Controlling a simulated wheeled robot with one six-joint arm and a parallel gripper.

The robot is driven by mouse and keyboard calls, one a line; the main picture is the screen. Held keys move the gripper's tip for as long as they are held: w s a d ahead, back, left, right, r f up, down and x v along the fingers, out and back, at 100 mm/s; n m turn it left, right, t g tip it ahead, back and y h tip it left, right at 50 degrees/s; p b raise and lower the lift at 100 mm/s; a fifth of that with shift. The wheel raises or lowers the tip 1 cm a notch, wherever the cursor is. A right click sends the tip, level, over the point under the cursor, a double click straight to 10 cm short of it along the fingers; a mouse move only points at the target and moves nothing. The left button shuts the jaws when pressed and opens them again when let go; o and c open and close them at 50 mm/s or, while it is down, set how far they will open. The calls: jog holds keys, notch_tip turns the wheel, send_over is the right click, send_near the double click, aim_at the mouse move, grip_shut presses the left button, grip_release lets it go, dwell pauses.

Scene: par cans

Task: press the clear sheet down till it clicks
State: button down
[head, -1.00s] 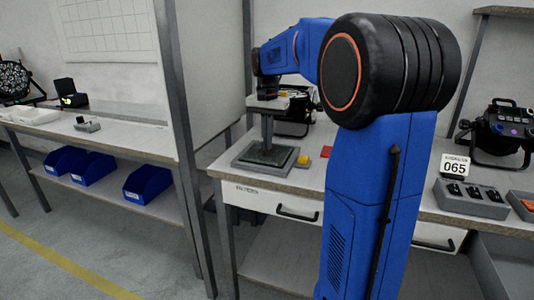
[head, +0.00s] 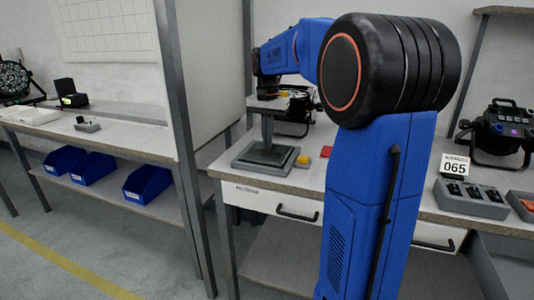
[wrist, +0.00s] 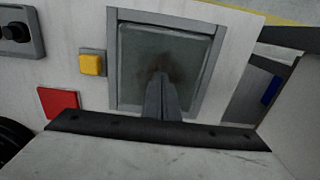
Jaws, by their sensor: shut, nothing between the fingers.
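The clear sheet (wrist: 190,55) lies in a square grey frame (wrist: 112,60) on the workbench; in the head view the sheet (head: 281,157) is a dull grey-green square. My gripper (wrist: 160,78) is shut and empty, its fingers pointing down over the middle of the sheet. In the head view the gripper (head: 267,146) stands upright, with its tips at or just above the sheet; I cannot tell whether they touch. A dark smudge or reflection shows around the tips. The fingers hide part of the sheet.
A yellow button-like block (wrist: 91,64) sits beside the frame, and a red square (wrist: 58,102) lies near it. A grey box with a black knob (wrist: 16,33) is farther off. A stage light (head: 500,130) and switch box (head: 470,197) stand to the right on the bench.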

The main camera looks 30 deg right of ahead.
aim_at(268, 152)
jog(key=shift+f, duration=0.75)
dwell(0.5)
notch_tip(268, 152, up, 7)
dwell(1.0)
